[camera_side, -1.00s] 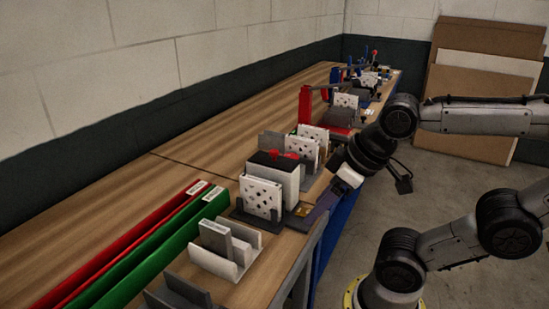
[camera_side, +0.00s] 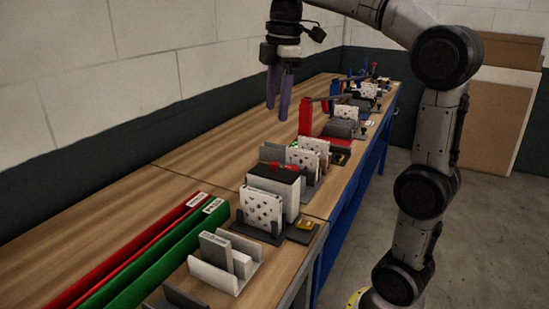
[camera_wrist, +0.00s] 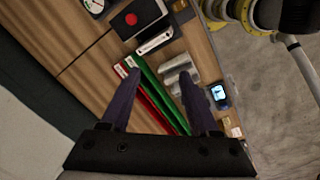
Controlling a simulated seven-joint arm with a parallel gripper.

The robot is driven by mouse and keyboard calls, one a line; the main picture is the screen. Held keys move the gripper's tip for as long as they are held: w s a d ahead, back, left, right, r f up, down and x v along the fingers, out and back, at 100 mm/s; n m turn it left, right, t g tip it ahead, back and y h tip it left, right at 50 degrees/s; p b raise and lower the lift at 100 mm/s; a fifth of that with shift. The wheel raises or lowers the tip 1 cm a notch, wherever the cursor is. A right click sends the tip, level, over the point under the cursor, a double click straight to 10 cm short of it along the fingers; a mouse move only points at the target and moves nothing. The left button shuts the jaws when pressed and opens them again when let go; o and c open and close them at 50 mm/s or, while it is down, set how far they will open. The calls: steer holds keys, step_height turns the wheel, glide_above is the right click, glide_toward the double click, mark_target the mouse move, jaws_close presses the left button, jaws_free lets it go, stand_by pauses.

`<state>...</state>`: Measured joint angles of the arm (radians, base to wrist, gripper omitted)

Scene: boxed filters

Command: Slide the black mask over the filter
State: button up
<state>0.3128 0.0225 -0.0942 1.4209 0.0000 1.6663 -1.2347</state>
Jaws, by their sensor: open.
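A black piece with a red knob (camera_side: 272,170), which looks like the mask, sits on top of a white box (camera_side: 291,195) on the bench. In the wrist view it is a black square with a red dot (camera_wrist: 139,15). A white panel with dark holes (camera_side: 262,207), possibly the filter, stands upright in a dark holder in front of the box; its top edge shows in the wrist view (camera_wrist: 155,41). My gripper (camera_side: 277,108) points down, open and empty, high above the bench. It also shows in the wrist view (camera_wrist: 160,77), its purple fingers spread.
Green (camera_side: 158,256) and red (camera_side: 125,252) long bars lie at the front left. A white holder (camera_side: 225,277) with grey blocks stands beside them. Several more panels, a red stand (camera_side: 306,116) and other fixtures line the bench behind.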

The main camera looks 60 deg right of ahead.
mark_target(275, 162)
steer(key=w+d+f+m+g, duration=0.1)
steer(key=w+d+f, duration=0.2)
steer(key=d, duration=0.2)
steer(key=w+d+f+m, duration=0.1)
steer(key=w+d+f, duration=0.1)
steer(key=d, duration=0.2)
step_height(275, 162, down, 13)
steer(key=shift+w+f, duration=0.15)
steer(key=shift+f, duration=0.05)
jaws_close()
stand_by(1.3)
